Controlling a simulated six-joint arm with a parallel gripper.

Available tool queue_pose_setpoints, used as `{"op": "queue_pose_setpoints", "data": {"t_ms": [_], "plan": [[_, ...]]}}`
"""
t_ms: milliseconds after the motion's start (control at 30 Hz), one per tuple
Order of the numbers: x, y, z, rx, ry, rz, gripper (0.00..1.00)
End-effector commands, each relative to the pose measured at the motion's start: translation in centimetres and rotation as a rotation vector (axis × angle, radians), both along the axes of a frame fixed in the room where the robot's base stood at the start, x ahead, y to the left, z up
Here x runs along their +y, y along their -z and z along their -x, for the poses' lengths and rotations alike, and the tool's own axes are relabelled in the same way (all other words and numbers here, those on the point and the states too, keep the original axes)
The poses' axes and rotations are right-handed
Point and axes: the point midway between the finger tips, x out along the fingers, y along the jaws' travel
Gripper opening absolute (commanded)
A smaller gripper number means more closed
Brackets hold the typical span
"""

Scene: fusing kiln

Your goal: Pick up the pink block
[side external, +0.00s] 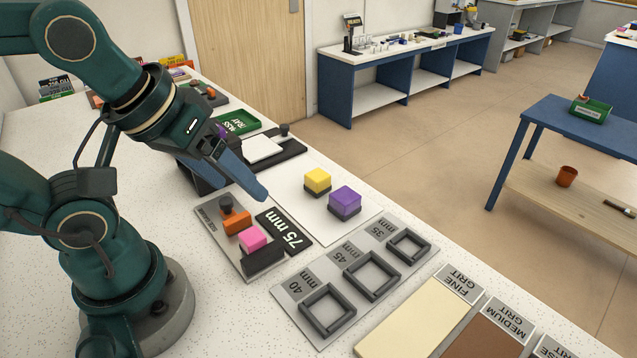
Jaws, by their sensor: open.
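The pink block (252,239) lies on a grey plate (217,233) marked 75 mm, between an orange part (236,221) and a black block (263,259). My gripper (262,194) is above and behind the pink block, apart from it.
A yellow block (317,180) and a purple block (345,200) stand on a white sheet to the right. A grey plate with square frames (372,274) lies in front. Grit boards (420,312) lie at the lower right. A green tray (238,122) sits behind my gripper.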

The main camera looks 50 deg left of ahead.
Motion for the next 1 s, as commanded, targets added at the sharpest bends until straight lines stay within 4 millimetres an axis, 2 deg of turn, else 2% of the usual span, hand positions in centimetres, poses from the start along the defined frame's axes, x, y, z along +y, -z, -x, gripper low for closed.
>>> {"op": "queue_pose_setpoints", "data": {"t_ms": [333,600,733,1000], "plan": [[1.5,1.7,-1.4,0.093,-0.701,0.191,0.79],[1.7,5.0,-2.8,0.119,-1.177,0.169,0.79],[1.5,7.0,-3.2,0.118,-1.273,0.102,0.79],[0.8,9.5,-2.7,0.174,-1.218,-0.020,0.79]]}}
